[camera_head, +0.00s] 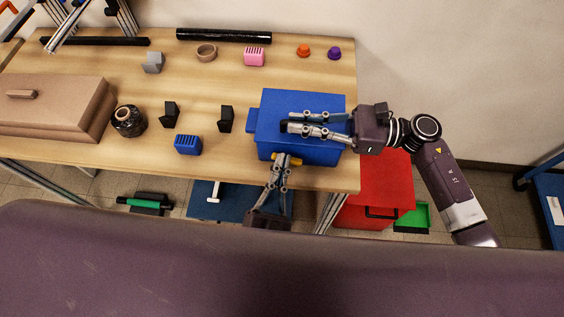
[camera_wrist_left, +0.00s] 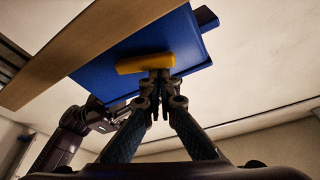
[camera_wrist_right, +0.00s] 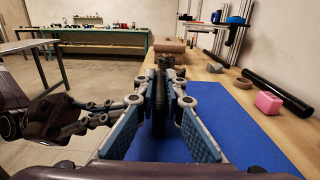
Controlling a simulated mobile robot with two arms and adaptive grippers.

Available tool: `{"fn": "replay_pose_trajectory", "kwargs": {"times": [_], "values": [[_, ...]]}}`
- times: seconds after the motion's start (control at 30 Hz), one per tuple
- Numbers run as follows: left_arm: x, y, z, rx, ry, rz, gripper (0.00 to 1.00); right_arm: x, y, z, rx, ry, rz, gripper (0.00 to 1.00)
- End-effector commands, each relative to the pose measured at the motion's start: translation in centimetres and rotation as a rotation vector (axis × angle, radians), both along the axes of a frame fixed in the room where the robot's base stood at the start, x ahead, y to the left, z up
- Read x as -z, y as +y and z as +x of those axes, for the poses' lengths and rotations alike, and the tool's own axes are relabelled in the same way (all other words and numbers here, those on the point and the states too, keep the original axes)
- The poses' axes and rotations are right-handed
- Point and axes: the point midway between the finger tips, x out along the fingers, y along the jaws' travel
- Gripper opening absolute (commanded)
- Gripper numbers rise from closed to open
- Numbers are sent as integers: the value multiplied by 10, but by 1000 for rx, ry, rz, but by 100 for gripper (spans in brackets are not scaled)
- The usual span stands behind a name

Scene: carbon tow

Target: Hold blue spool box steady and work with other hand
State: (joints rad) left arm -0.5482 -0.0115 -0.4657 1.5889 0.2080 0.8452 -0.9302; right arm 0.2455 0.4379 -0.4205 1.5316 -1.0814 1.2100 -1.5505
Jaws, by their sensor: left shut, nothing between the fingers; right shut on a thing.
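The blue spool box (camera_head: 272,101) stands at the right end of the table, with its blue lid on top. It also shows in the left wrist view (camera_wrist_left: 118,72), with a yellow bar (camera_wrist_left: 145,63) on its side. My left gripper (camera_wrist_left: 160,75) is shut and empty, its fingertips at or against the yellow bar at the box's near side. My right gripper (camera_head: 286,122) reaches over the lid from the right. It is shut on a dark upright handle (camera_wrist_right: 159,95) on top of the box. The fingers partly hide this handle.
A small blue slotted block (camera_head: 187,144), two black wedge blocks and a dark spool (camera_head: 128,121) lie left of the box. A pink block (camera_head: 254,56) and a black roll (camera_head: 224,35) lie behind. A red bin (camera_head: 375,190) stands on the floor at right.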

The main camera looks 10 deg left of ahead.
Motion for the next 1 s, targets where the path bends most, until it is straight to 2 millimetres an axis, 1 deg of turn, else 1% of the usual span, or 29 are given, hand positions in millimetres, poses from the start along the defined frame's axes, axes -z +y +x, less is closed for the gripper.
{"fn": "replay_pose_trajectory", "kwargs": {"times": [0.03, 0.27, 0.37, 0.47, 0.6, 0.63, 0.8, 0.9, 1.0], "values": [[2, 1, 0, -1, 3, 1, 0, 6, 0, -2, -2, 5, -11, 0], [1, 0, 0, -1, 3, 1, 0, 6, -1, -2, -2, 5, -11, 0], [-4, -2, 0, -2, 1, 0, 0, 6, -1, -2, -2, 5, -11, 0], [-15, -5, -1, -1, 0, 0, 0, 6, 0, -2, -2, 5, -11, 0], [-41, -14, -1, -3, -1, -3, 0, 6, 0, -2, -2, 6, -11, 0], [-32, -13, -11, 1, 7, 3, 0, 6, 0, -2, -2, 5, -11, 0], [-20, -8, -51, 2, 6, 3, 0, 6, -1, -1, -1, 6, -11, 0], [-14, -6, -69, 2, 5, 1, 0, 6, -1, -2, -1, 5, -11, 0], [-10, -4, -82, 0, 2, 1, 0, 6, -1, -2, -2, 5, -11, 0]]}}
